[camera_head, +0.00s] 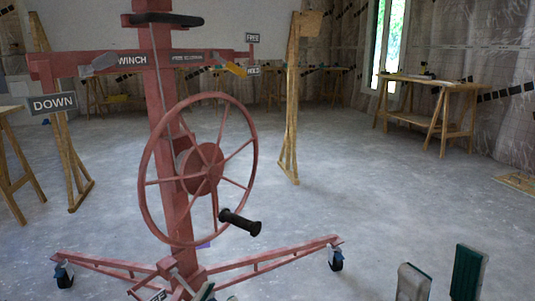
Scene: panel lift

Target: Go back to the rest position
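The red panel lift (172,125) stands upright left of centre on its wheeled base. Its large hand wheel (254,150) has a black crank handle (239,221) at the lower right. My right gripper (441,268) is at the bottom right edge, with its two fingers apart and nothing between them. It is clear of the wheel and crank handle. A small part of my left gripper (206,291) shows at the bottom edge, in front of the lift's base. The rest of it is out of frame, so its opening cannot be told.
The lift's base legs (285,254) spread along the floor, with a caster (336,260) near my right gripper. Wooden stands and a wooden post (291,110) are behind. A wooden workbench (436,84) stands at the back right. The grey floor (370,210) at centre right is clear.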

